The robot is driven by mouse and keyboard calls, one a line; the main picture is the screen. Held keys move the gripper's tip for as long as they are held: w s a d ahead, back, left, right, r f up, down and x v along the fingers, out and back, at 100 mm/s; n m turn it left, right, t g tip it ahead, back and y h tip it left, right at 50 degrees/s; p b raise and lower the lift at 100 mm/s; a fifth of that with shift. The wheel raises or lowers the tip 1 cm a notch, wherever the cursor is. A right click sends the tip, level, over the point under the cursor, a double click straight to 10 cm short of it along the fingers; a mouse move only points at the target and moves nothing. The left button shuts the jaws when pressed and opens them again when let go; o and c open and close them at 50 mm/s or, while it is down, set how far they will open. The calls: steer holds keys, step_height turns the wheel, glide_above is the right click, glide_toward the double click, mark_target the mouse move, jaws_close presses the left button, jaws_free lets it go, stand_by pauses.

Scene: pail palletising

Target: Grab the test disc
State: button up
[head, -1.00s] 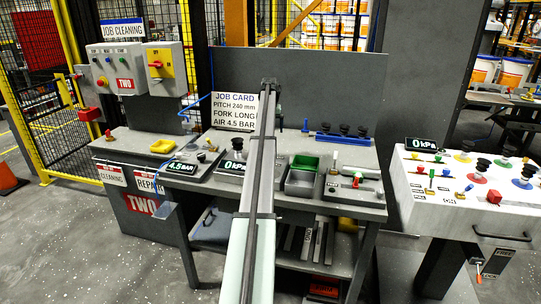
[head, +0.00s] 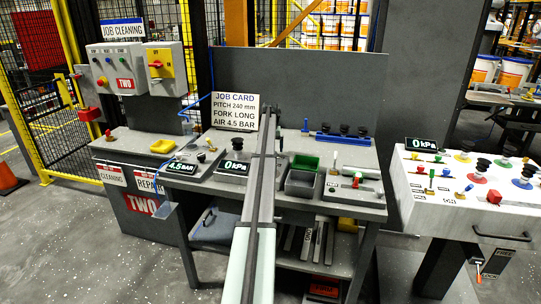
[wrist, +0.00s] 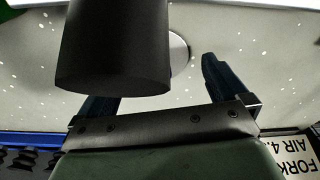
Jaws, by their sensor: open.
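A pale grey round disc (wrist: 179,54), which looks like the test disc, lies on the speckled light surface in the wrist view. A dark cylinder in the foreground hides much of it. My gripper (wrist: 158,82) is open, its two dark fingers apart on either side of the cylinder, with the disc showing between and beyond them. The left finger is partly hidden. In the head view my gripper (head: 271,113) is end-on above the grey bench (head: 340,203), and my arm covers what lies below. I cannot make out the disc there.
A job card (head: 235,111) stands at the bench's back, left of my arm. A green-and-grey bin (head: 301,181) and a blue rack (head: 343,139) with black knobs are to the right. A white test table (head: 420,204) stands far right.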

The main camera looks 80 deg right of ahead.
steer(key=shift+d+f, duration=0.1)
steer(key=shift+f, duration=0.75)
steer(key=shift+c, duration=0.5)
steer(key=c, duration=1)
steer(key=shift+o, duration=0.2)
steer(key=shift+r, duration=0.15)
